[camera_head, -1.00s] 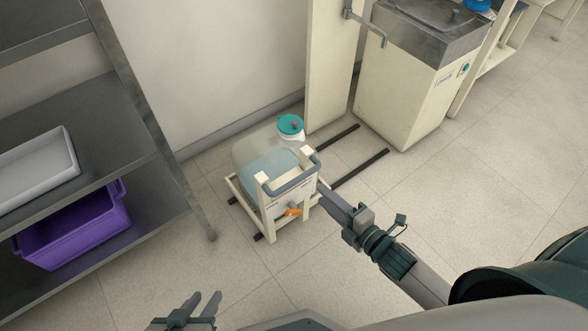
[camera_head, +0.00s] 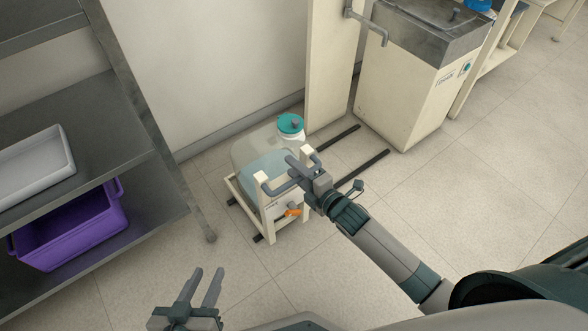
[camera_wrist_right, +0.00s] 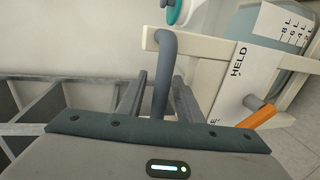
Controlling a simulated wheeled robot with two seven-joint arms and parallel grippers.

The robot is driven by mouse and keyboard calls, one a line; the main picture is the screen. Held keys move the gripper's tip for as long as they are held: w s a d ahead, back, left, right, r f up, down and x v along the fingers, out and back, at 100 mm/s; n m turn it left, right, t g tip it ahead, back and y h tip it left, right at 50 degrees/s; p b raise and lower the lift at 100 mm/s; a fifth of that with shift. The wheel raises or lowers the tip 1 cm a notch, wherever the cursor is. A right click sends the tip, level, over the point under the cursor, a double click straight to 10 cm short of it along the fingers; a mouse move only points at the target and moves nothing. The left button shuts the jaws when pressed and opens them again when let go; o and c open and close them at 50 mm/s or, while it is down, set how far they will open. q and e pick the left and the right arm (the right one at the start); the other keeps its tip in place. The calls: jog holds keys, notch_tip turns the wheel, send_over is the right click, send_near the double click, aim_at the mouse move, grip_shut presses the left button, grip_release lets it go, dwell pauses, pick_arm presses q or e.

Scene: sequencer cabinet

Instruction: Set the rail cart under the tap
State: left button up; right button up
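The rail cart (camera_head: 272,226) is a cream frame with a grey handle (camera_head: 276,188). It carries a translucent tank (camera_head: 252,152) with a teal cap (camera_head: 290,123) and an orange valve lever. The cart stands at the near end of two dark floor rails (camera_head: 362,165). The tap (camera_head: 383,38) is a bent grey spout on a cream post, at the rails' far end. My right gripper (camera_head: 294,172) is at the cart's handle. In the right wrist view the handle bar (camera_wrist_right: 165,60) passes between its two parted fingers. My left gripper (camera_head: 206,280) is open and empty, low in front.
A dark shelf unit (camera_head: 100,118) stands at the left, holding a white tray (camera_head: 30,168) and a purple bin (camera_head: 75,232). A cream cabinet with a metal sink (camera_head: 415,75) stands right of the tap. The rails between cart and cabinet are clear.

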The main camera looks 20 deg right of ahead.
jog(key=shift+w, duration=0.15)
grip_shut()
